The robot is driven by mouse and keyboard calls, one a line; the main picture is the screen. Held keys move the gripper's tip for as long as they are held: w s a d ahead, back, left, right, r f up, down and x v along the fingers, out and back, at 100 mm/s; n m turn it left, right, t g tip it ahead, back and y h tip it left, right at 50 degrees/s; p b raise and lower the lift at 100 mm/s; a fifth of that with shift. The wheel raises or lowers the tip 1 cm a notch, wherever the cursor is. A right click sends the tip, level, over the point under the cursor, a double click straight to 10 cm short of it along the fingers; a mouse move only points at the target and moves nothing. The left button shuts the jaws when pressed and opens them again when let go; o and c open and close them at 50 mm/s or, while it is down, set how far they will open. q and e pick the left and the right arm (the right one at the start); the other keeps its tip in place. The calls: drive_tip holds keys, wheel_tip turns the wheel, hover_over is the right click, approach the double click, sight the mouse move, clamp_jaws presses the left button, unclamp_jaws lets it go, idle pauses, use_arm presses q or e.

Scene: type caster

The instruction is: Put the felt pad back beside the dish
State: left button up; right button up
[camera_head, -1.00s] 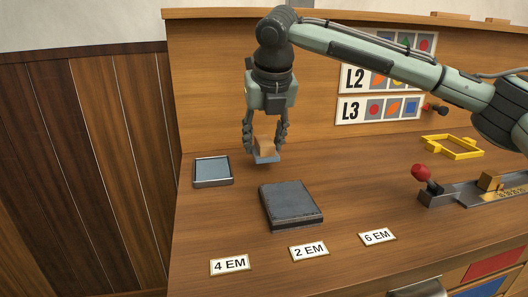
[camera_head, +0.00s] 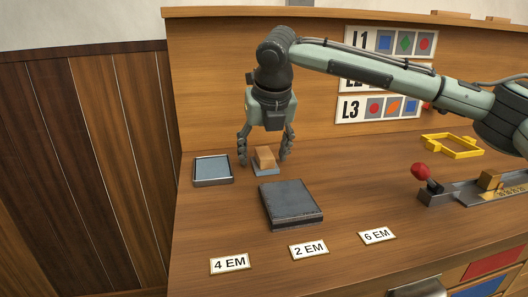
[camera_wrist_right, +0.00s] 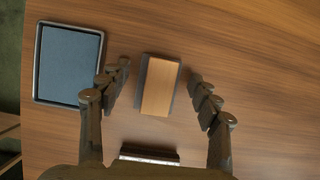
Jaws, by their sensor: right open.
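The felt pad (camera_head: 265,170) is a small grey-blue slab with a tan wooden block (camera_head: 264,155) on top. It rests on the bench just right of the dish (camera_head: 212,170), a shallow metal-rimmed tray with a blue-grey inside. My right gripper (camera_head: 265,161) is open, its fingers on either side of the block and apart from it. In the right wrist view the block (camera_wrist_right: 158,88) lies between the spread fingers (camera_wrist_right: 160,82), with gaps on both sides. The dish (camera_wrist_right: 68,65) is at the left there. My left gripper is not in view.
A dark flat slab (camera_head: 290,203) lies in front of the pad. Label cards, including 2 EM (camera_head: 309,250), line the front. A metal composing tool with a red knob (camera_head: 421,172) and a yellow frame (camera_head: 452,146) are at right. A back panel (camera_head: 220,80) stands behind.

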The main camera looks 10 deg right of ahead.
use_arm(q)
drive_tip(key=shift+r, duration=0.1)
use_arm(e)
drive_tip(key=v, duration=1.2)
